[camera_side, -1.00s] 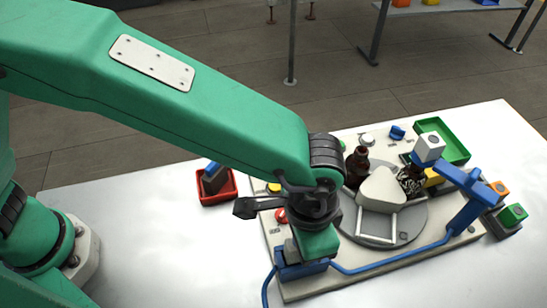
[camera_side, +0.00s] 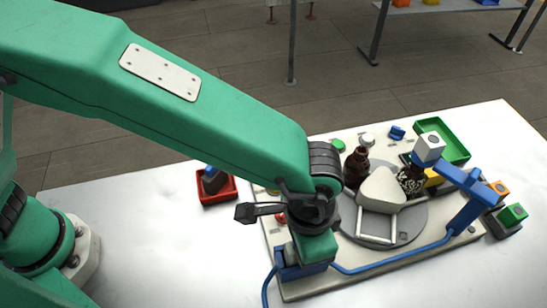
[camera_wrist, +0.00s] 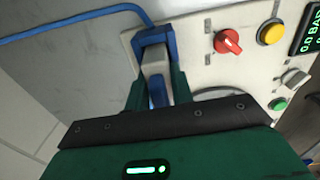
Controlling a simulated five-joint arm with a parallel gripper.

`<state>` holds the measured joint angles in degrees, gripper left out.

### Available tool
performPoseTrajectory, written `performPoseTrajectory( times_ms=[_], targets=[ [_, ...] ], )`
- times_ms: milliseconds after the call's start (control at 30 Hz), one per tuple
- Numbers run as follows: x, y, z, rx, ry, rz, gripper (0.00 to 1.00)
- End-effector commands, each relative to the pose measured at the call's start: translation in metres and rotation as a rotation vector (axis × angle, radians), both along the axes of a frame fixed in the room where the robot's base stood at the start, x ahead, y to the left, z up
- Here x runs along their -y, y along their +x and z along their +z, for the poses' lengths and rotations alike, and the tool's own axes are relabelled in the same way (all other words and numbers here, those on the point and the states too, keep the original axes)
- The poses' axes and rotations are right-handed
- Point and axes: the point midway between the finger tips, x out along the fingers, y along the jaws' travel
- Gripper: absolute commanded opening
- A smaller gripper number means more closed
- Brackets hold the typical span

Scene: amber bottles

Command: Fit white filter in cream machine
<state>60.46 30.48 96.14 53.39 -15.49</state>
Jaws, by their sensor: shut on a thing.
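The cream machine (camera_side: 350,275) is a flat cream panel with a grey turntable (camera_side: 412,218); its edge also shows in the wrist view (camera_wrist: 195,50). My gripper (camera_side: 303,262) is low over the near left corner of the machine, at a blue bracket. In the wrist view my gripper's (camera_wrist: 158,82) green fingers are shut on a pale grey-white block, which looks like the white filter (camera_wrist: 155,62). The block lies within the blue bracket (camera_wrist: 153,36). I cannot tell how deep it sits. In the side view my gripper hides most of the block.
Brown bottles (camera_side: 356,168) stand on the turntable beside a cream wedge-shaped part (camera_side: 382,188). A blue arm (camera_side: 465,190) carries a white cube (camera_side: 429,147). A red tray (camera_side: 217,190) and a green tray (camera_side: 442,141) stand nearby. A red knob (camera_wrist: 228,41) is close to my gripper.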

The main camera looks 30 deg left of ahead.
Motion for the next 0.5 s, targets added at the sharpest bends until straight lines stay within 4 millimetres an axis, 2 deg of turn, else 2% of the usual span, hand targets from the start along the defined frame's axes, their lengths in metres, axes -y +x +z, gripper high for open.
performPoseTrajectory(
  times_ms=[400,433,500],
  targets=[
    [-0.0002,-0.0001,-0.0060,0.000,0.000,0.000,0.01],
    [-0.0001,0.0000,-0.0057,0.000,0.000,0.000,0.29],
    [-0.0001,0.0000,-0.0058,0.000,0.000,0.000,0.43]
  ],
)
